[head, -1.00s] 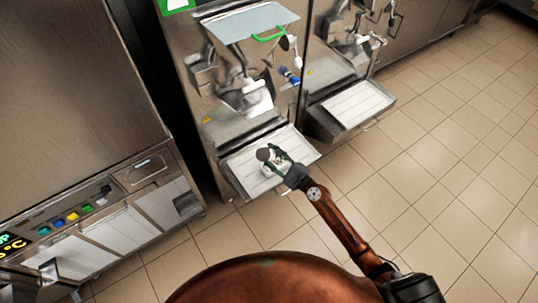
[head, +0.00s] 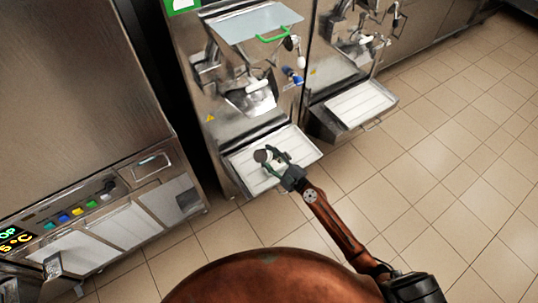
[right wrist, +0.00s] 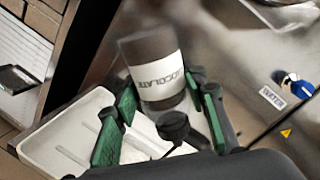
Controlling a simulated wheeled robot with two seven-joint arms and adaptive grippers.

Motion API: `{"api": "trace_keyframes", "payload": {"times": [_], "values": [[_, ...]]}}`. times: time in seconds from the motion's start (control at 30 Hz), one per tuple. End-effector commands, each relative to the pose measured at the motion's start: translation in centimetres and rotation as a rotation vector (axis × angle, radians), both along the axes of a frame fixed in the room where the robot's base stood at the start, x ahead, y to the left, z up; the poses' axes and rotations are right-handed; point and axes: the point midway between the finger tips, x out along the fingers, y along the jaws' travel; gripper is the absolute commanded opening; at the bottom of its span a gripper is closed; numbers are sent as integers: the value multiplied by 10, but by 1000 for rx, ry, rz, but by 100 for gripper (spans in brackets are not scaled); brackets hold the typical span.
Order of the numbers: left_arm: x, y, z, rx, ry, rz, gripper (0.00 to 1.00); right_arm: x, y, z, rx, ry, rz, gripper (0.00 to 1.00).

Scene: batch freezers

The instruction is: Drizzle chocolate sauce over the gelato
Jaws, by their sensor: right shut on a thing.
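The chocolate sauce bottle (right wrist: 158,72) is dark with a white label that reads partly as chocolate. My right gripper (right wrist: 163,100) is shut on it, with a green-padded finger on each side. In the head view the bottle (head: 262,156) shows as a small dark round end with some white, held by my right gripper (head: 274,161) over the white tray (head: 297,147) of the nearer machine. The bottle looks tilted, but its exact angle is unclear. I cannot make out any gelato. My left gripper is not in view.
The nearer freezer machine (head: 232,122) stands behind the tray, with a metal spout (head: 252,95) above it. A second machine with its own white tray (head: 360,103) is to the right. A steel cabinet with coloured buttons (head: 77,212) stands at left. Tiled floor (head: 430,190) is clear at right.

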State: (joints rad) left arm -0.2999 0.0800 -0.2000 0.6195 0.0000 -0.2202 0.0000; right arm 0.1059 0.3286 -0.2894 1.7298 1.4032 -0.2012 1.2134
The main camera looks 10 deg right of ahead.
Motion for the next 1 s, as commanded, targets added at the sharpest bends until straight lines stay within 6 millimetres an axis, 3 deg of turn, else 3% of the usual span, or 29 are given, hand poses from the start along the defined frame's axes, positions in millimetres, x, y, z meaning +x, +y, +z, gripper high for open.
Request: {"api": "trace_keyframes", "payload": {"times": [1.0], "values": [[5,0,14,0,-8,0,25,-11,32,1,1,-1,0,10]]}}
